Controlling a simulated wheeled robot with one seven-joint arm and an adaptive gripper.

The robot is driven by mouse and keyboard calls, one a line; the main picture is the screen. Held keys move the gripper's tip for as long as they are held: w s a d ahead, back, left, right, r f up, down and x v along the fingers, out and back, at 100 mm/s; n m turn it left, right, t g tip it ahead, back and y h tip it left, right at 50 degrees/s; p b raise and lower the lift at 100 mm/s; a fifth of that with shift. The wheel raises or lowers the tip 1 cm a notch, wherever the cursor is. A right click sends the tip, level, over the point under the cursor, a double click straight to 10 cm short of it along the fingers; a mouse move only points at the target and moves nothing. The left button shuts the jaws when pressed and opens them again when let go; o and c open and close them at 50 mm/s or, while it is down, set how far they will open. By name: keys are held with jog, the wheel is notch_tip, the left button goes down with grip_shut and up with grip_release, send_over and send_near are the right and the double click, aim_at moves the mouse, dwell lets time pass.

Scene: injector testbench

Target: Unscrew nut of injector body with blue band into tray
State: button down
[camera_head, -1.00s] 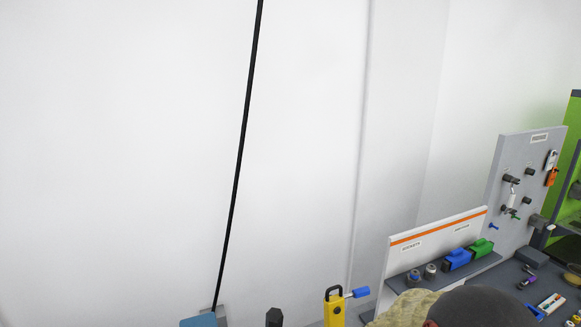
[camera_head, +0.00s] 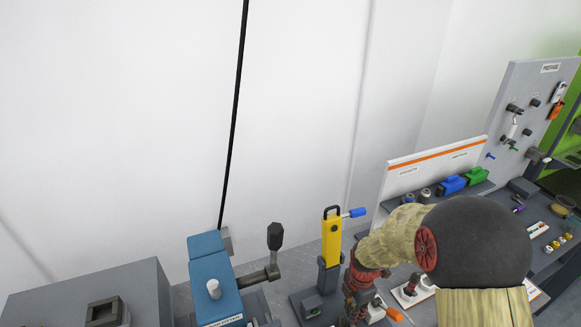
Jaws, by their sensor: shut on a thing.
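My arm comes in from the lower right. Its red and black end, my gripper (camera_head: 355,292), is low beside the yellow upright device (camera_head: 331,240), to its right in the picture. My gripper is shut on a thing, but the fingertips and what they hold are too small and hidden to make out. I cannot pick out an injector body with a blue band, its nut or a tray for it with certainty.
A blue machine (camera_head: 215,285) with a black-knobbed lever (camera_head: 274,238) stands left of the yellow device. A grey box (camera_head: 60,300) is at lower left. Blue (camera_head: 452,184) and green (camera_head: 476,176) blocks sit on the back shelf. Small parts lie on the right-hand bench.

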jog(key=shift+n, duration=1.1)
jog(key=c, duration=1.4)
grip_release()
